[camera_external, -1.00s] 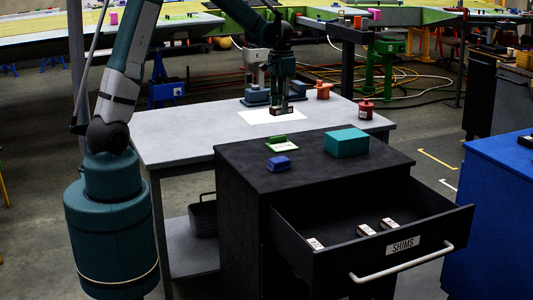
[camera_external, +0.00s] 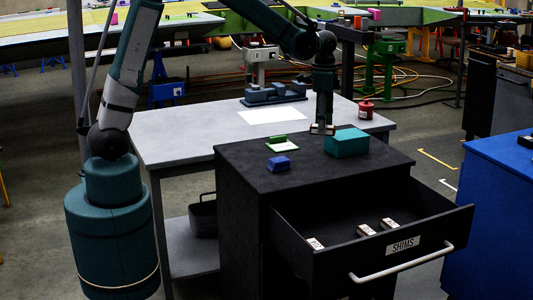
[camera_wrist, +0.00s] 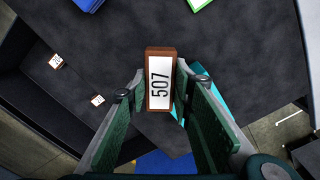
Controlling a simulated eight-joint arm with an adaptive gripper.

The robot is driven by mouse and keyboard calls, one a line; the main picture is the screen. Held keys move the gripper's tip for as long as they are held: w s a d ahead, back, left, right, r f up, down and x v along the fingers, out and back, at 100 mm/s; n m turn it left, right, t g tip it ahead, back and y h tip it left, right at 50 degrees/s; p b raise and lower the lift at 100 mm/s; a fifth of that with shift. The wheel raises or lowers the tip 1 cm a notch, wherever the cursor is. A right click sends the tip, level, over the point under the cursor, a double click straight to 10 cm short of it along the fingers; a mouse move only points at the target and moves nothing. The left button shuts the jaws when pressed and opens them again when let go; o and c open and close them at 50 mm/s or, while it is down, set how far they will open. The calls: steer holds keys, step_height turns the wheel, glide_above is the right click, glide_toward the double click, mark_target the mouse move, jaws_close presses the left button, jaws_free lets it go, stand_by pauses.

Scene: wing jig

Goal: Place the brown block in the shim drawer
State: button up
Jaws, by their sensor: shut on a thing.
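My gripper (camera_external: 322,126) is above the back part of the black cabinet top, beside the teal box. It is shut on the brown block (camera_wrist: 160,80), which carries a white label reading 507. In the wrist view my gripper (camera_wrist: 158,92) has its fingers on both sides of the block. In the external view the block is a small shape at the fingertips. The shim drawer (camera_external: 335,262) is pulled open at the cabinet front, labelled SHIMS. Several small labelled blocks (camera_external: 366,230) lie in it, with bare floor between them.
On the cabinet top (camera_external: 245,155) are a teal box (camera_external: 346,143), a blue block (camera_external: 279,163) and a green-and-white item (camera_external: 281,145). A grey table (camera_external: 180,135) with a white sheet (camera_external: 272,116) and a red canister (camera_external: 366,109) stands behind. A blue cabinet (camera_external: 500,210) is at right.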

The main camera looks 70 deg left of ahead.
steer(key=s+d+m+b, duration=0.1)
steer(key=d+m, duration=0.2)
steer(key=d, duration=0.5)
steer(key=s+d+m, duration=0.2)
steer(key=d, duration=0.6)
steer(key=m, duration=0.5)
glide_above(343, 236)
steer(key=s+d, duration=0.3)
steer(key=d, duration=0.2)
step_height(343, 236, down, 17)
steer(key=shift+a+b, duration=0.15)
steer(key=shift+b, duration=0.3)
steer(key=shift+s, duration=0.1)
steer(key=shift+f+b, duration=0.75)
steer(key=shift+f, duration=2.3)
steer(key=shift+f+b, duration=0.5)
steer(key=shift+f, duration=1.35)
steer(key=shift+f, duration=0.2)
